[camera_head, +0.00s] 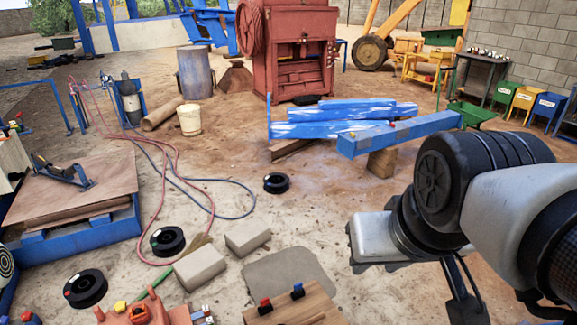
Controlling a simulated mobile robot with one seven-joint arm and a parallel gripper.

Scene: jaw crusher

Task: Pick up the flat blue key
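A small blue piece (298,290) stands on the wooden board (318,309) at the bottom of the view. It may be the flat blue key, but it is too small to tell its shape. A similar red piece (265,306) is to its left on the board. My arm comes in from the right. Its pale end, with what seems to be my gripper (378,266), hangs above the ground, up and to the right of the blue piece and apart from it. Its fingers are not clear, and I see nothing held.
Two grey blocks (200,270) and black spools (168,240) lie on the sand left of the board. An orange item (140,313) is at the bottom left. Blue beams (400,132) and a red machine (296,50) stand farther back. Hoses cross the ground at left.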

